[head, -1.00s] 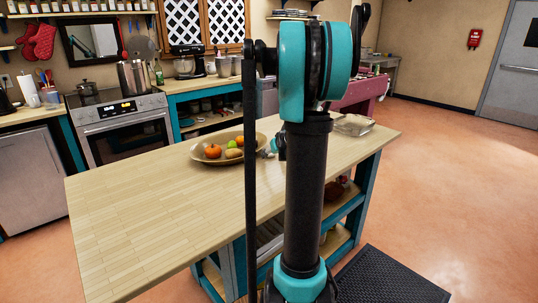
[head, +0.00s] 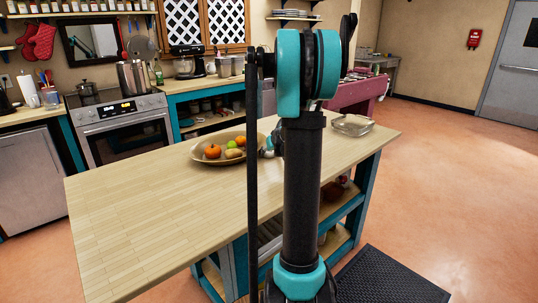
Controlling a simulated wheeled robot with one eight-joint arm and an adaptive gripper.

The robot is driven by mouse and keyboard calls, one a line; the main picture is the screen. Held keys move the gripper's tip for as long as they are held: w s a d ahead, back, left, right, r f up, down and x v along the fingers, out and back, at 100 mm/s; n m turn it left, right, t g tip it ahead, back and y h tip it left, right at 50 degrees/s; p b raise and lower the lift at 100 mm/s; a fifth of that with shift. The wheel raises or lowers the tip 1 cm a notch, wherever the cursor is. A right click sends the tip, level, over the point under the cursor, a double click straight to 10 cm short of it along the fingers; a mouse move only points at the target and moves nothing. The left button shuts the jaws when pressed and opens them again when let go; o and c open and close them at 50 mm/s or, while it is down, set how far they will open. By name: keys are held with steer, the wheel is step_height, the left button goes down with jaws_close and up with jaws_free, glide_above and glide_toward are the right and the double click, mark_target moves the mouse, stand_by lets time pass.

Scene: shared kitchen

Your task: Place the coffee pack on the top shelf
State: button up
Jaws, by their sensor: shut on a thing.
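I cannot make out a coffee pack in the head view. My upright arm fills the middle of the picture and hides what lies behind it. A small teal and grey part of my arm shows just right of the bowl, but no gripper fingers or held thing can be seen. A wall shelf (head: 80,14) with a row of small jars runs along the top left. Another wall shelf (head: 293,18) with stacked plates is at the top centre. I cannot tell which shelf the task means.
A stove (head: 125,130) and counters line the back wall. A black mat (head: 390,280) lies at right; the floor beyond is open.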

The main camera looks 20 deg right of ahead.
steer(key=shift+s+r, duration=0.1)
steer(key=shift+s, duration=0.35)
steer(key=shift+s+a, duration=0.35)
steer(key=shift+s, duration=7)
steer(key=shift+s+a, duration=0.3)
steer(key=shift+s, duration=7)
steer(key=shift+s+a, duration=0.35)
steer(key=shift+s, duration=7)
steer(key=shift+s, duration=0.1)
